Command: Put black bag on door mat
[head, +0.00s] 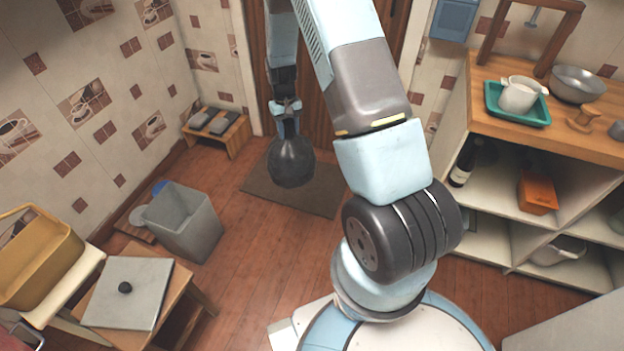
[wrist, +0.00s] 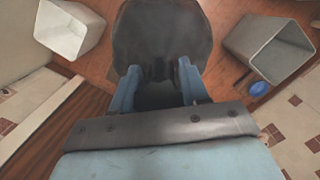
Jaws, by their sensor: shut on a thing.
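The black bag (head: 290,163) is a dark rounded sack with a narrow neck. My gripper (head: 288,126) is shut on that neck, and the bag hangs below it. In the wrist view my gripper (wrist: 158,82) has its two blue fingers on either side of the neck of the bag (wrist: 162,35). The brown door mat (head: 318,197) lies on the floor in front of the door. In the head view the bag overlaps the mat's back and middle part and seems to hang above it; the gap cannot be judged. I cannot make out the mat in the wrist view.
A grey bin (head: 185,225) stands left of the mat and shows in the wrist view (wrist: 268,45). A low wooden bench (head: 217,133) is at the back left. A shelf unit (head: 510,210) stands at right. A pale container (wrist: 68,28) shows in the wrist view.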

